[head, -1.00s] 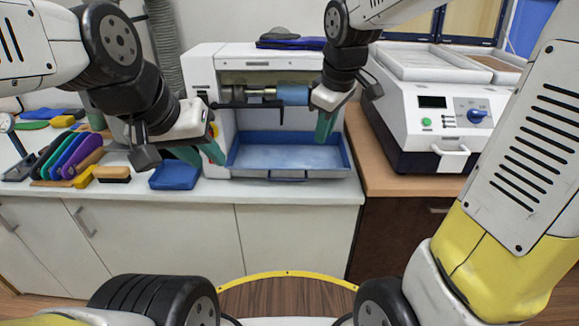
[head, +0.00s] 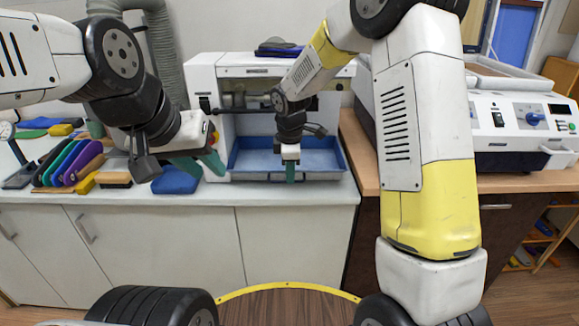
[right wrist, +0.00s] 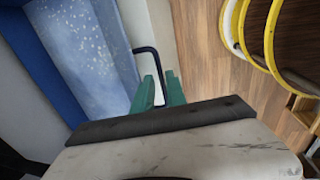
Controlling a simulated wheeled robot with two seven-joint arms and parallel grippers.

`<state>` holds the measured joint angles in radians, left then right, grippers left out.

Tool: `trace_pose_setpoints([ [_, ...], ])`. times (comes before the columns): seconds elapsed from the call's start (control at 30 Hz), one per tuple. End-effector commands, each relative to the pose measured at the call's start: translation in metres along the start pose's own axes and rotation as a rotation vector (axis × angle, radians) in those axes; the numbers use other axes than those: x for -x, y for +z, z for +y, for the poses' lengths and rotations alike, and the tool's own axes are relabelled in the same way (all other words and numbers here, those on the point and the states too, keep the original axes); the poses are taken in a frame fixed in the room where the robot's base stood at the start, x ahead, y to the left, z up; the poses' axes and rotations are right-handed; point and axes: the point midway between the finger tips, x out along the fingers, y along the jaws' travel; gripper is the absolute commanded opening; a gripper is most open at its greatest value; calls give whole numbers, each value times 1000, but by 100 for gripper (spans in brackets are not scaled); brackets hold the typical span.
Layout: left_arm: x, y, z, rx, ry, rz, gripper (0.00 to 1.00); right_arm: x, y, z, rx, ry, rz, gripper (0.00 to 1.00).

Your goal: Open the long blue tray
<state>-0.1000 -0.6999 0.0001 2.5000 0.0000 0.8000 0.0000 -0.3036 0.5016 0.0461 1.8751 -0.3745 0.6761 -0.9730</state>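The long blue tray (head: 322,157) sits low in the white machine's front opening in the head view. Its speckled inside (right wrist: 85,45) and dark blue handle (right wrist: 146,49) show in the right wrist view. My right gripper (head: 290,174) is at the middle of the tray's front edge, fingers pointing down. In the right wrist view its green fingers (right wrist: 160,82) stand slightly apart, with the handle bar between them; a firm grip is not visible. My left gripper (head: 200,162) is open and empty, left of the tray above the counter.
The white machine (head: 204,75) stands on the counter. A white control unit (head: 515,125) stands to the right. Floor space is open before the cabinets.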

Motion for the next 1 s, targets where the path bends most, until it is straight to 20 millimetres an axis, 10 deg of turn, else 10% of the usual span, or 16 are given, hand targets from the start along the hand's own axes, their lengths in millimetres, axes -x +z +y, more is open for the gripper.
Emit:
trace_pose_setpoints([
  [1.0, 0, 0, 0, 0, 0, 0, 31, -11, 0, 0, -1, 1, 1, 0],
])
